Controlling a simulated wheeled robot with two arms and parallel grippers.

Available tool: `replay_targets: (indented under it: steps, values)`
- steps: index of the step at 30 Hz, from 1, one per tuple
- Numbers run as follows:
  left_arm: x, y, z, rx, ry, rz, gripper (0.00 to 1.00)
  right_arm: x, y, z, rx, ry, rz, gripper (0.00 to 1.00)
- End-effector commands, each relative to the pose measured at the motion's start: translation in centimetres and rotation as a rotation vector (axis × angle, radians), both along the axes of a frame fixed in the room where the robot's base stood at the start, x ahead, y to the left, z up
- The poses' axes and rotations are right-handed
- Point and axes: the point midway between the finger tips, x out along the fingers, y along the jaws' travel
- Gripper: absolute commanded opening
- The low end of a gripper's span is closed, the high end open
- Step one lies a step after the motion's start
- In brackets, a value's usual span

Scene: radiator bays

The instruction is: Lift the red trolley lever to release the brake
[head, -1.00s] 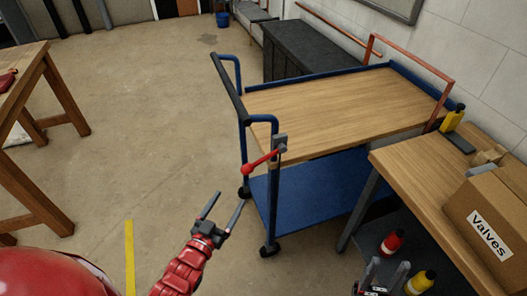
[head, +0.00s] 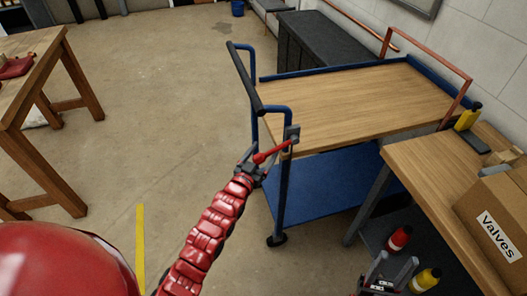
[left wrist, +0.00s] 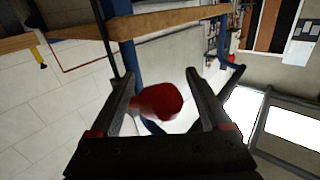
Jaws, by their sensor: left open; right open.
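The red trolley lever (head: 272,152) sticks out from a grey bracket on the corner post of the blue trolley (head: 287,180). It points left and slightly down in the head view. My left gripper (head: 252,163) is at the lever's knob end, partly hidden behind my red arm. In the left wrist view the red knob (left wrist: 157,101) sits between the two open fingers of my left gripper (left wrist: 165,90), with a gap on the right side; contact on the left cannot be told. My right gripper (head: 384,270) is open and empty at the bottom, below the workbench edge.
The trolley has a wooden top (head: 350,105) and a black push handle (head: 244,78). A wooden workbench (head: 430,170) with a Valves box (head: 495,225) stands at right. Red (head: 399,239) and yellow (head: 425,280) bottles are below it. Open floor lies left of the trolley.

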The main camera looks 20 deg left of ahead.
Motion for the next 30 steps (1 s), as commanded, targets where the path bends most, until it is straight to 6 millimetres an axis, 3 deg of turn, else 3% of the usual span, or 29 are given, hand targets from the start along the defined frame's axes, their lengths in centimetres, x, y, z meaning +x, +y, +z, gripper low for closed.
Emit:
replay_targets:
  steps: [8,22,30]
  values:
    - [0.19,-0.04,-0.02,0.0,0.0,0.0,0.81,0.0,0.0,0.01,0.0,0.0,0.0,0.5]
    - [0.18,-0.02,0.07,0.0,-0.001,0.0,0.0,0.0,0.0,0.01,0.0,0.0,0.0,0.5]
    - [0.2,-0.03,0.16,-0.001,-0.003,0.0,0.0,-0.01,0.0,0.02,0.0,0.0,0.0,0.5]
